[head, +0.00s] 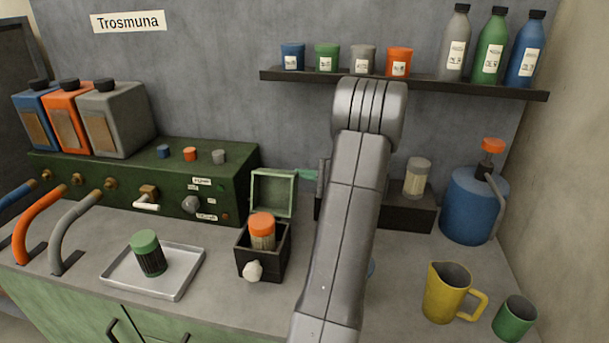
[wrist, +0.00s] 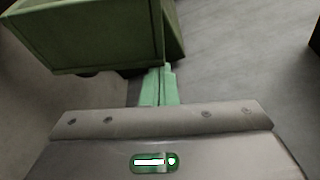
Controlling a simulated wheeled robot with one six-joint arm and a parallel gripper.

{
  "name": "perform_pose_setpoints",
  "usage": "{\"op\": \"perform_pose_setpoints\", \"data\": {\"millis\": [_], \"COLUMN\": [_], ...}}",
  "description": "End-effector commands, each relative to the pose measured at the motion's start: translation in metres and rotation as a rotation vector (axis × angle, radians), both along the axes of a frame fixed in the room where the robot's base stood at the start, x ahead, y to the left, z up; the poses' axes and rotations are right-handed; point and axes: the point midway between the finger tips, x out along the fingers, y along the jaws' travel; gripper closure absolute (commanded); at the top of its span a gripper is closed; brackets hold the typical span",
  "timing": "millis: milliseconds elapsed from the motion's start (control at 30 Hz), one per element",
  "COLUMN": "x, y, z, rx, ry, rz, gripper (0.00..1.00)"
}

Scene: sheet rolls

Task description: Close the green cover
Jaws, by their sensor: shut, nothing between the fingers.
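The green cover (head: 272,192) stands open, raised at the back of a small black box (head: 262,265). A jar with an orange cap (head: 262,228) stands in the box, its top above the rim. My gripper (head: 304,175) is just right of the cover near its upper edge, with green fingers pointing left. In the wrist view the fingertips (wrist: 160,70) are together and empty, close to the lower edge of the cover (wrist: 85,38). Whether they touch it I cannot tell. My arm hides part of the counter.
A white knob (head: 253,271) is on the box front. A tray (head: 185,279) with a green-capped jar (head: 148,253) lies to the left. A green control panel (head: 120,175) stands behind. A yellow jug (head: 446,293) and green cup (head: 515,318) are at the right.

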Motion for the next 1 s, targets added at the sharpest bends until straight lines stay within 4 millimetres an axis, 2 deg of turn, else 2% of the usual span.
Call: {"op": "perform_pose_setpoints", "data": {"millis": [367, 1000], "x": [-0.013, -0.069], "y": [0.002, 0.014], "z": [0.008, 0.041], "rx": [-0.029, -0.123], "ry": [-0.142, -0.613], "rz": [-0.001, -0.001], "gripper": [1.0, 1.0]}}
